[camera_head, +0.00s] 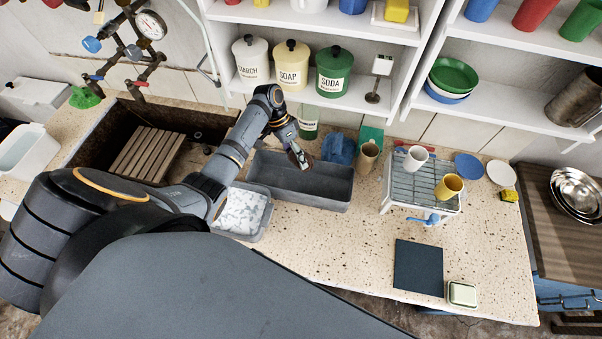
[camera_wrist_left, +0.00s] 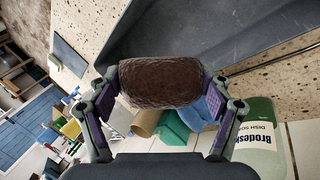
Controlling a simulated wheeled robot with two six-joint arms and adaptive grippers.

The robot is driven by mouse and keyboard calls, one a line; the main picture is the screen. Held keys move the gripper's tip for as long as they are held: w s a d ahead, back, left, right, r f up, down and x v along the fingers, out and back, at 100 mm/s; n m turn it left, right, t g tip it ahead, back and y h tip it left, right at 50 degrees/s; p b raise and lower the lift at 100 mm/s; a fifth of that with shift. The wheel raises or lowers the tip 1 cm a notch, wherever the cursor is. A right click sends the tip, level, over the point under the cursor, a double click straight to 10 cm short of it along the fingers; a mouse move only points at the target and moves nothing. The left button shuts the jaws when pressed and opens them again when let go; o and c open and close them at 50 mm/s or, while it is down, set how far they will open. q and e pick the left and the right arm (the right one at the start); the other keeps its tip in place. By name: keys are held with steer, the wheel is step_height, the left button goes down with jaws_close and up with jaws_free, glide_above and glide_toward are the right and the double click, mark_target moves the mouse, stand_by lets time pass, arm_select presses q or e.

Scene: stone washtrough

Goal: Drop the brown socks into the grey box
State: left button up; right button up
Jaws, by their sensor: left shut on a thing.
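The brown socks (camera_wrist_left: 160,82) are a rolled, fuzzy bundle between the fingers of my left gripper (camera_wrist_left: 163,90) in the left wrist view. In the head view my left gripper (camera_head: 293,145) is shut on the socks (camera_head: 300,158), over the back part of the grey box (camera_head: 302,195). The box is a long, open, dark grey tray on the speckled counter, and its visible inside looks empty. It also shows in the left wrist view (camera_wrist_left: 180,35), beyond the socks. My right gripper is not in view.
A tub of white suds (camera_head: 240,212) stands left of the box. A blue cloth thing (camera_head: 339,149), a brown cup (camera_head: 368,156) and a green bottle (camera_head: 308,122) stand behind it. A wire rack (camera_head: 408,185) with cups is to the right.

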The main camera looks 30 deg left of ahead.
arm_select(q)
steer(key=shift+s+d+r, duration=0.15)
steer(key=shift+d+r, duration=0.05)
steer(key=shift+r, duration=0.05)
steer(key=o, duration=1.1)
steer(key=shift+s+d+r, duration=0.1)
steer(key=shift+s+d, duration=0.05)
steer(key=shift+s, duration=0.05)
steer(key=shift+o, duration=0.5)
steer(key=shift+w, duration=0.1)
steer(key=shift+w+a, duration=0.1)
steer(key=shift+a, duration=0.1)
steer(key=v, duration=1.1)
steer(key=shift+a+r, duration=0.15)
steer(key=shift+r, duration=0.2)
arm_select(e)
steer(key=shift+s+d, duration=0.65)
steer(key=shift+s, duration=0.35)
arm_select(q)
steer(key=shift+w, duration=0.15)
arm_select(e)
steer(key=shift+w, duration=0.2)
